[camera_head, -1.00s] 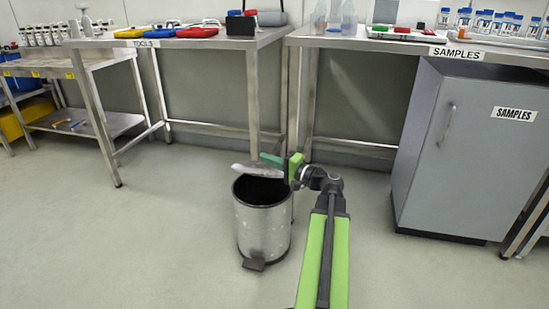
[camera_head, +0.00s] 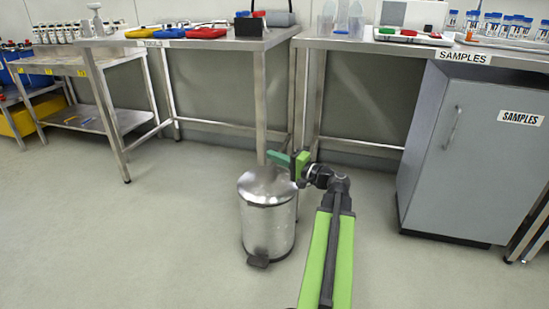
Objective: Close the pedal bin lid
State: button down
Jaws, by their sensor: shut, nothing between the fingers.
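The pedal bin (camera_head: 267,226) is a steel cylinder standing upright on the floor in the middle of the view. Its lid (camera_head: 266,183) lies down over the top, and no dark opening shows. The black pedal (camera_head: 258,262) is at its front foot. My gripper (camera_head: 278,160), green, is just above the back right of the lid, shut and empty. Whether it touches the lid I cannot tell.
A steel table marked TOOLS (camera_head: 205,41) stands behind the bin, with a leg (camera_head: 260,105) close behind it. A grey cabinet marked SAMPLES (camera_head: 465,150) stands to the right. The floor left of the bin is clear.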

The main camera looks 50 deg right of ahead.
jog(key=s+d+f+b, duration=0.2)
jog(key=s+d+b, duration=0.1)
jog(key=s, duration=0.5)
jog(key=shift+s+d, duration=0.3)
jog(key=shift+d, duration=0.4)
